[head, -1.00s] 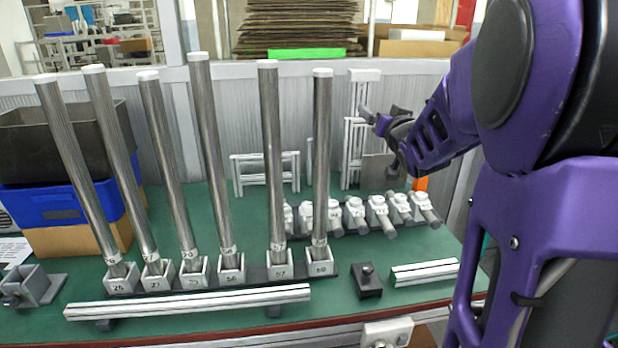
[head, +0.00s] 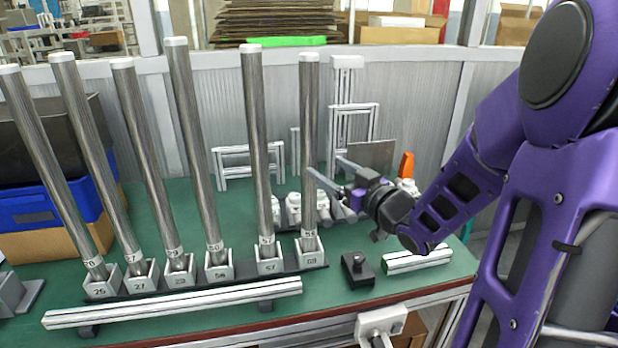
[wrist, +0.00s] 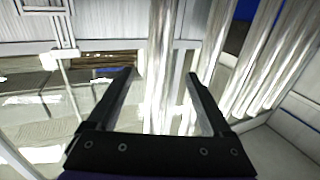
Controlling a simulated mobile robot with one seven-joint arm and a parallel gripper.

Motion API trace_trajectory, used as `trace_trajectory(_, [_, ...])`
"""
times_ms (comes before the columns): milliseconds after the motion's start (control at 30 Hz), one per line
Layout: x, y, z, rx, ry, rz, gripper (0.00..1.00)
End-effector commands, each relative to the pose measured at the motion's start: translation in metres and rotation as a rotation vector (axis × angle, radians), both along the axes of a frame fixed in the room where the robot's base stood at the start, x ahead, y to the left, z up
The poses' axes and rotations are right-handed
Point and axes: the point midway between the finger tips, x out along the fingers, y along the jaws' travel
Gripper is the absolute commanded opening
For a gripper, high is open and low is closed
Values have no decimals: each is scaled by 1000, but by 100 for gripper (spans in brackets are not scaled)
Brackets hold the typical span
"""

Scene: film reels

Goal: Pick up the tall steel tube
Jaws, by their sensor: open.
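Several tall steel tubes with white caps stand in a row in white numbered sockets in the head view. The rightmost tube (head: 309,120) is closest to my gripper (head: 324,192). The others are the tube beside it (head: 256,140), the tallest-looking one (head: 194,140), and three leaning ones to the left (head: 145,150). My gripper is open and comes from the right, at the lower half of the rightmost tube. In the wrist view, a bright tube (wrist: 160,50) shows between the two open fingers (wrist: 158,76). I cannot tell whether the fingers touch it.
A long white rail (head: 175,305) lies in front of the sockets. A black block (head: 357,270) and a short white rail (head: 418,260) lie at the right. A blue bin (head: 25,210) stands at the left. White fittings (head: 292,208) and frames (head: 250,165) are behind.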

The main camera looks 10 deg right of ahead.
Motion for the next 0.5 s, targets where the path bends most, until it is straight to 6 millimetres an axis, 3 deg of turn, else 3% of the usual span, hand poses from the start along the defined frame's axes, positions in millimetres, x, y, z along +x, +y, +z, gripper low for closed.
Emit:
trace_trajectory(200, [41, 17, -1, 3, -1, 1, 84])
trace_trajectory(500, [64, 26, 0, 1, 0, -1, 84])
